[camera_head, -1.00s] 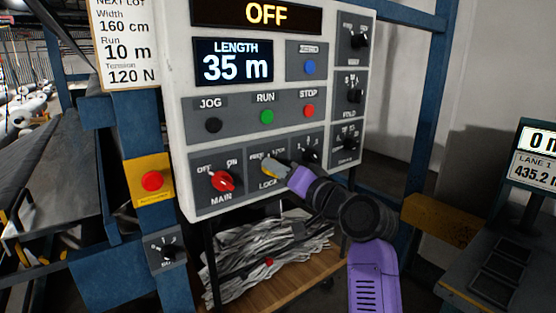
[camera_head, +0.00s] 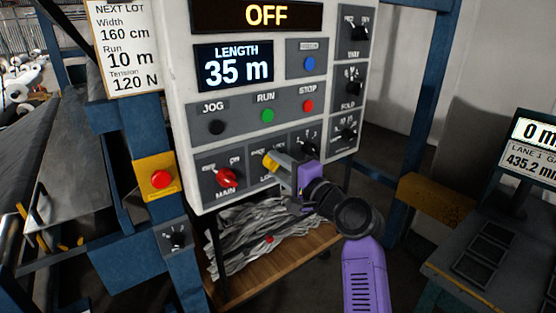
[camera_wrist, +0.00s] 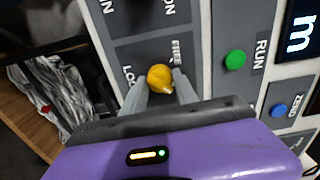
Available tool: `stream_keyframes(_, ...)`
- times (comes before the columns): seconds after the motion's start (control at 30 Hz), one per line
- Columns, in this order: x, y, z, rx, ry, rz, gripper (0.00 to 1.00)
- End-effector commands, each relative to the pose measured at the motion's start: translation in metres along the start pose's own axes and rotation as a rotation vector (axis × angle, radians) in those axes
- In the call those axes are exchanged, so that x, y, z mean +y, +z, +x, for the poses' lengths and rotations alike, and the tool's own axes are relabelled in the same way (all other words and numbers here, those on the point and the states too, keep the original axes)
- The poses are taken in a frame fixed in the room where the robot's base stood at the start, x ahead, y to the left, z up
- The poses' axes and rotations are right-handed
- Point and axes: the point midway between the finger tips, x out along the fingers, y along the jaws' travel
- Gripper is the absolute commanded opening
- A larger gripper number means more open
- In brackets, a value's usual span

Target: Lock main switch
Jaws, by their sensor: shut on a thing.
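A white control panel (camera_head: 180,150) carries the red main switch (camera_head: 227,178), at the lower left between OFF and ON labels. The yellow lock knob (camera_head: 271,161) is just right of it, on a field labelled FREE and LOCK. My gripper (camera_head: 277,164) is shut on this yellow knob and partly covers its label. In the wrist view the yellow knob (camera_wrist: 160,78) sits between the two grey fingers of my gripper (camera_wrist: 160,87). Its tip points down in that picture, between the FREE and LOCK labels. The panel's top display (camera_head: 265,15) reads OFF.
Black dials (camera_head: 305,145) are close to the right of my gripper. Jog, run (camera_head: 267,115) and stop buttons are above. A red emergency button (camera_head: 161,179) on a yellow plate is left. A wooden shelf (camera_head: 285,270) with grey sheets lies below.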

Motion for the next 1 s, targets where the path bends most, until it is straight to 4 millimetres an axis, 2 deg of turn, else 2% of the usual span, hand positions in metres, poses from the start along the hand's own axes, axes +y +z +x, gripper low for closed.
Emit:
stream_keyframes(0.63, 0.0011, -0.0009, -0.0003, 0.002, 0.001, 0.050, 0.00)
stream_keyframes(0.67, 0.0011, -0.0009, -0.0003, 0.002, 0.001, 0.050, 0.39)
stream_keyframes(0.73, 0.0010, -0.0008, -0.0003, 0.002, 0.001, 0.050, 0.52)
stream_keyframes(0.77, 0.0010, -0.0008, -0.0002, 0.001, 0.001, 0.049, 0.56)
stream_keyframes(1.0, 0.0005, -0.0004, -0.0001, 0.001, 0.000, 0.048, 0.56)
